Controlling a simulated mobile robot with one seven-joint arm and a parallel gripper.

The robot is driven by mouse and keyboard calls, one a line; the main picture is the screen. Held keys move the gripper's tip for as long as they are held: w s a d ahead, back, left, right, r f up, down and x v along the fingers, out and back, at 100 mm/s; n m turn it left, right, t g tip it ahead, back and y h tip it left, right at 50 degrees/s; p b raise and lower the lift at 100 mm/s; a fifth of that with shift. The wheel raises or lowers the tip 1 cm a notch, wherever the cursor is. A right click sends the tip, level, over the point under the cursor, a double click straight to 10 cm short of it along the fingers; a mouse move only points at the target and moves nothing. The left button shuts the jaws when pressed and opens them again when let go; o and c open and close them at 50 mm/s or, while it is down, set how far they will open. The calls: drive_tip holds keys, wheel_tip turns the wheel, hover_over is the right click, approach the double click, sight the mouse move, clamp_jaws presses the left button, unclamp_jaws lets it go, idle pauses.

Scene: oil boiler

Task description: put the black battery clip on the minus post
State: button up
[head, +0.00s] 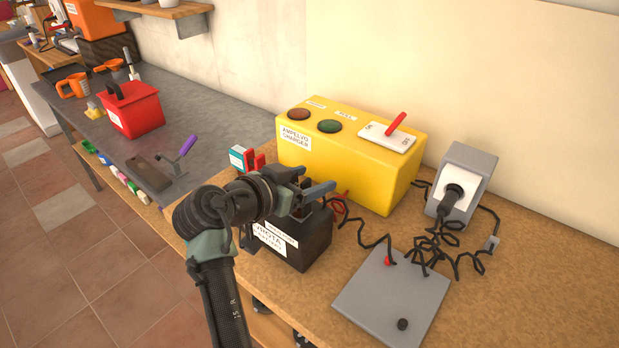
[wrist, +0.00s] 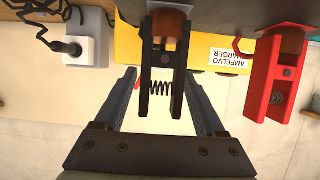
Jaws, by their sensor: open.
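The black battery clip (wrist: 160,75) is in the upper middle of the wrist view, its spring showing between its handles. Its jaws are around a brown post (wrist: 170,22) on the dark battery, which also shows in the head view (head: 300,248). My gripper (head: 318,197) is open above the battery. In the wrist view its fingers stand on either side of the black clip's handles, with gaps between. A red clip (wrist: 276,80) is at a second brown post (wrist: 291,38) to the right. No post marking is readable, and my gripper hides the post area in the head view.
A yellow charger (head: 350,150) with a red lever stands behind the battery. A grey plate (head: 375,310), tangled black cable and a grey socket box (head: 468,170) lie to the right. A red box (head: 135,112) is on the grey bench.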

drive_tip(key=v, duration=1.3)
drive_tip(key=shift+a, duration=0.1)
